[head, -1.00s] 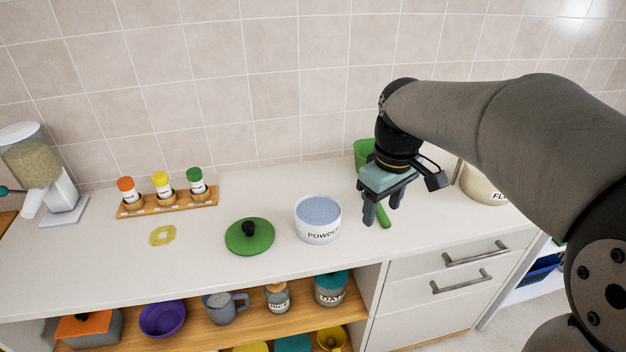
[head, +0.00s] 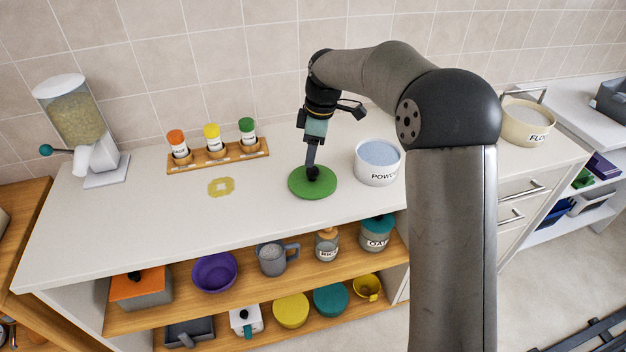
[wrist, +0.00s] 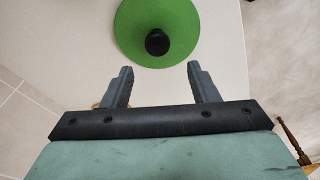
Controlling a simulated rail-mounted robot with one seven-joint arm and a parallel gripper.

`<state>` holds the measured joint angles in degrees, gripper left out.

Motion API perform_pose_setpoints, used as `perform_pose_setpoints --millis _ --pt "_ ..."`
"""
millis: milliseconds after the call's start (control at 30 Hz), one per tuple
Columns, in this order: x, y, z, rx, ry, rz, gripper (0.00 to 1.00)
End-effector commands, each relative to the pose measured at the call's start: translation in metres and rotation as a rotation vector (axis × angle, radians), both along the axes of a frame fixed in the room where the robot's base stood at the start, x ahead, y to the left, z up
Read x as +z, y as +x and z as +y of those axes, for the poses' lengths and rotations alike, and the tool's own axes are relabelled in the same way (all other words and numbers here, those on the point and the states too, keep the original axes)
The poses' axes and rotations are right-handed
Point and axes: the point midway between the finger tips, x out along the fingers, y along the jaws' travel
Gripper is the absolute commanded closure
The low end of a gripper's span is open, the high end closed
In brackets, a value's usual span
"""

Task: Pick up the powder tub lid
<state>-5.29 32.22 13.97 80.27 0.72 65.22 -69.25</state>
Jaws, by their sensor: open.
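The powder tub lid (head: 302,185) is a round green lid with a black knob, lying flat on the white counter. It also shows in the wrist view (wrist: 142,22), at the top, with its black knob (wrist: 157,42) beyond the fingertips and between their lines. My gripper (head: 312,168) points down over the lid, close to the knob in the head view. In the wrist view my gripper (wrist: 160,68) is open and empty, its two fingers apart. The white powder tub (head: 378,172), filled with pale blue powder, stands open just right of the lid.
A wooden rack with three spice jars (head: 217,158) stands behind and left of the lid. A yellow flat piece (head: 221,187) lies left of it. A dispenser (head: 82,125) stands at the far left and a flour bowl (head: 527,122) at the right. The counter's front left is clear.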

Motion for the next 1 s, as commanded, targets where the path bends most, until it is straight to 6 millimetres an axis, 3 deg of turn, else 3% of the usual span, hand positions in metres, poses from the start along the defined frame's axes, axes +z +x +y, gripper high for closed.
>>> perform_pose_setpoints --millis 333,600,900,1000 --pt "-0.031 0.001 0.0 -0.002 -0.001 0.002 0.46" --pt "-0.068 0.002 -0.002 0.0 -0.001 0.001 0.46" --pt "-0.075 0.003 -0.002 -0.001 0.0 -0.001 0.46" --pt "-0.075 0.003 -0.002 -0.001 0.0 -0.001 0.71"
